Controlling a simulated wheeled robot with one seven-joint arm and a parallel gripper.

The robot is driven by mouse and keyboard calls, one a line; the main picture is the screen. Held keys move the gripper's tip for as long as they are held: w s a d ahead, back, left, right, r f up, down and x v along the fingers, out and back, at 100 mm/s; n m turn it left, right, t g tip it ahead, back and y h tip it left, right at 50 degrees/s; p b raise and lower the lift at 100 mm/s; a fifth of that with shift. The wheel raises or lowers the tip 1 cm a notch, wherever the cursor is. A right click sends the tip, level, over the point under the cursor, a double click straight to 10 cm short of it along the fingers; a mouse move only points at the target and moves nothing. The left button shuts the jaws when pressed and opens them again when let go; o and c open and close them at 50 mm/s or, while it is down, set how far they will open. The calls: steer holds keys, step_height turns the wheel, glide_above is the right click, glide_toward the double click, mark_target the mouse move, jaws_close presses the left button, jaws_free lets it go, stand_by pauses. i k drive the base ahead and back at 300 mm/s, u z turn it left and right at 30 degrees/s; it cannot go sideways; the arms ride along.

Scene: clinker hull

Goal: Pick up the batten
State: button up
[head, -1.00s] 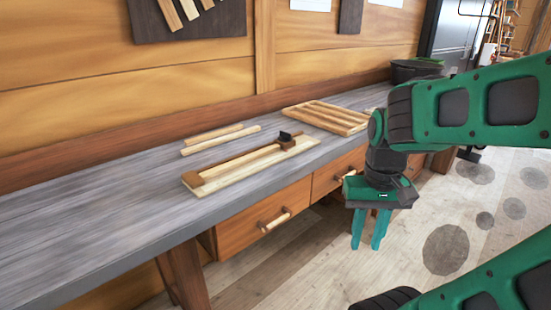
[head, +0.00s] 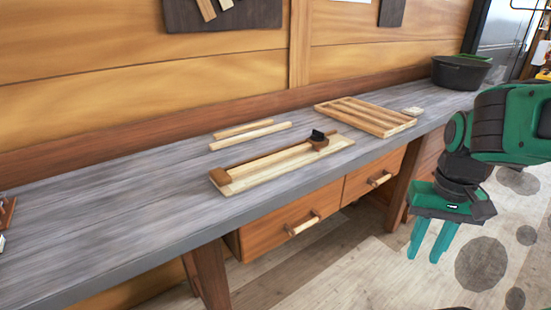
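Two pale wooden battens lie side by side on the grey bench near the back wall, a longer front batten (head: 250,135) and a shorter rear batten (head: 242,128). I cannot tell which one the task means. In front of them is a wooden jig board (head: 285,169) with end blocks, a dark clamp knob (head: 318,135) and a strip along it. My gripper (head: 423,258) hangs fingers down at the right, off the bench's front edge and well apart from the battens. Its two green fingers are apart with nothing between them.
A slatted wooden tray (head: 365,116) lies right of the jig, with a small pale block (head: 413,111) by it. A black tub (head: 460,72) stands at the bench's far end. Drawer handles (head: 303,224) stick out below the edge. The bench's left part is mostly clear.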

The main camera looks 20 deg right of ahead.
mark_target(239, 171)
steer(key=i, duration=0.9)
steer(key=u, duration=0.1)
